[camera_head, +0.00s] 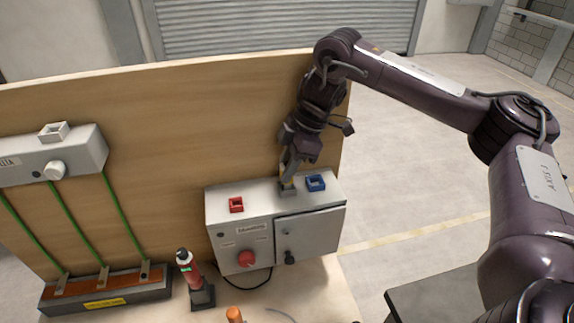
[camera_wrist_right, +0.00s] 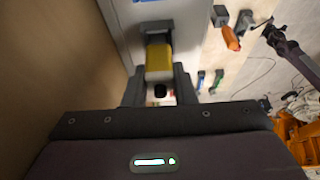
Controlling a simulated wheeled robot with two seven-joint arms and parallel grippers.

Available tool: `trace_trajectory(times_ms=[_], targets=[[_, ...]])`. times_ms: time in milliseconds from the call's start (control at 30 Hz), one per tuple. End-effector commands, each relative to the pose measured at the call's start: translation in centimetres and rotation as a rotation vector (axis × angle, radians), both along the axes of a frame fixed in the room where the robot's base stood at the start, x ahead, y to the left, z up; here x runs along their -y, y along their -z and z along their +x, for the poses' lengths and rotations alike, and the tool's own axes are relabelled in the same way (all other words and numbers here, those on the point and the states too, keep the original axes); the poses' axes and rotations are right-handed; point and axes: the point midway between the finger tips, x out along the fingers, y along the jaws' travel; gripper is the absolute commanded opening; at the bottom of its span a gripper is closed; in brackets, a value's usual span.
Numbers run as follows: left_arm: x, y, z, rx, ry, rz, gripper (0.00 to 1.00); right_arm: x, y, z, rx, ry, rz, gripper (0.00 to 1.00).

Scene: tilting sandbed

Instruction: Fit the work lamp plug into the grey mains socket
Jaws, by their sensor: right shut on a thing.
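The grey mains socket (camera_head: 287,190) sits on top of the grey cabinet, between a red socket (camera_head: 236,204) and a blue socket (camera_head: 316,183). My right gripper (camera_head: 288,172) is right above it, shut on the yellow work lamp plug (camera_wrist_right: 159,62). In the right wrist view the plug points at the grey socket (camera_wrist_right: 156,27), and its front end meets or overlaps the socket. I cannot tell how deep it sits. In that view a dark purple arm end, seemingly my left gripper (camera_wrist_right: 266,24), shows at the right. Its jaws are too small to read.
The grey cabinet (camera_head: 239,229) has a red knob and a door. A wooden panel (camera_head: 190,110) stands behind it. A red-and-black tool (camera_head: 190,273) stands in a dark holder in front, with an orange item (camera_head: 234,314) nearby. A grey box with green wires (camera_head: 84,148) is at left.

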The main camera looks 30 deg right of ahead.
Motion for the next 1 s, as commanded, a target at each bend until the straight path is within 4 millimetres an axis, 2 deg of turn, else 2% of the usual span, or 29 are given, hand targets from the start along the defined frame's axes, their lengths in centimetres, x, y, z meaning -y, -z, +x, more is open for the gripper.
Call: trace_trajectory(times_ms=[900, 933, 1000], targets=[[0.0, 0.4, 0.0, 0.000, 0.001, 0.000, 0.36, 0.0, 1.4, -0.1, -0.003, -0.001, -0.001, 0.00], [0.0, 0.4, 0.0, 0.000, 0.001, -0.001, 0.36, 0.0, 1.4, -0.1, -0.003, -0.001, -0.001, 0.28], [0.0, 0.4, 0.0, 0.000, 0.001, -0.001, 0.36, 0.0, 1.4, -0.1, -0.003, -0.001, -0.001, 0.37]])
